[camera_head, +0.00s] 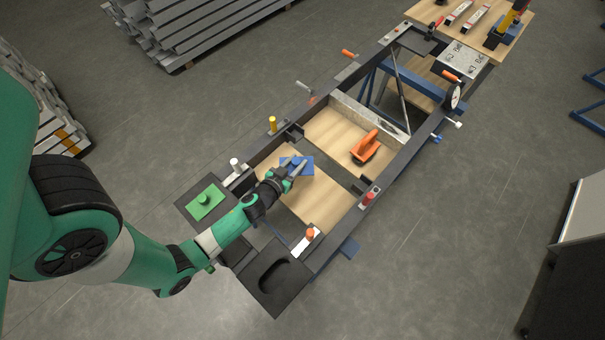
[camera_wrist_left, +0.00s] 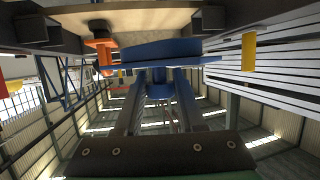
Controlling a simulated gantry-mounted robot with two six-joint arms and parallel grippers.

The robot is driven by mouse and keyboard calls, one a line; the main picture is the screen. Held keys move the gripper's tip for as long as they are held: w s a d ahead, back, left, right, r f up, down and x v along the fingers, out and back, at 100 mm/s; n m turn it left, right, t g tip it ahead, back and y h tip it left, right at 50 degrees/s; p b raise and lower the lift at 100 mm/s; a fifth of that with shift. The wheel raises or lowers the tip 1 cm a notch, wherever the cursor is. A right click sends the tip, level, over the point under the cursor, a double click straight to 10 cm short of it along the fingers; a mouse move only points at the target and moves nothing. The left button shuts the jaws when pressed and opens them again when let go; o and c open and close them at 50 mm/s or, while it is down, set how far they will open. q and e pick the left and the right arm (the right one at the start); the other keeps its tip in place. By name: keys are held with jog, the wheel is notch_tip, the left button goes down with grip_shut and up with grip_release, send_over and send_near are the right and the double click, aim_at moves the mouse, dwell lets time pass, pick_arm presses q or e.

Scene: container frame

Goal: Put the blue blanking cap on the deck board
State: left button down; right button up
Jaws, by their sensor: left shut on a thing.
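The blue blanking cap (camera_head: 307,163) is a flat square plate with a knob. My left gripper (camera_head: 297,167) is shut on its knob over the near wooden deck board (camera_head: 318,196), near that board's left edge. In the left wrist view the cap's plate (camera_wrist_left: 165,52) spans across the tips of my left gripper (camera_wrist_left: 160,84), with the knob between the fingers. The wood surface (camera_wrist_left: 140,22) shows beyond the plate. I cannot tell whether the plate touches the board. My right gripper is not in view.
A dark steel frame (camera_head: 330,246) surrounds the boards. An orange-handled float (camera_head: 366,147) lies on the farther board. A green cap (camera_head: 205,201) sits on a dark plate at the left. Yellow (camera_head: 272,125), white (camera_head: 235,165) and red (camera_head: 369,196) posts stand along the frame.

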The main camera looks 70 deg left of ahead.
pick_arm(q)
jog(key=shift+f+b, duration=4.2)
jog(key=shift+f, duration=0.9)
jog(key=c, duration=0.5)
grip_release()
jog(key=shift+r, duration=0.1)
jog(key=shift+r+p, duration=0.15)
jog(key=shift+p, duration=0.15)
jog(key=v, duration=0.7)
jog(key=shift+s+d, duration=0.15)
jog(key=shift+r, duration=0.1)
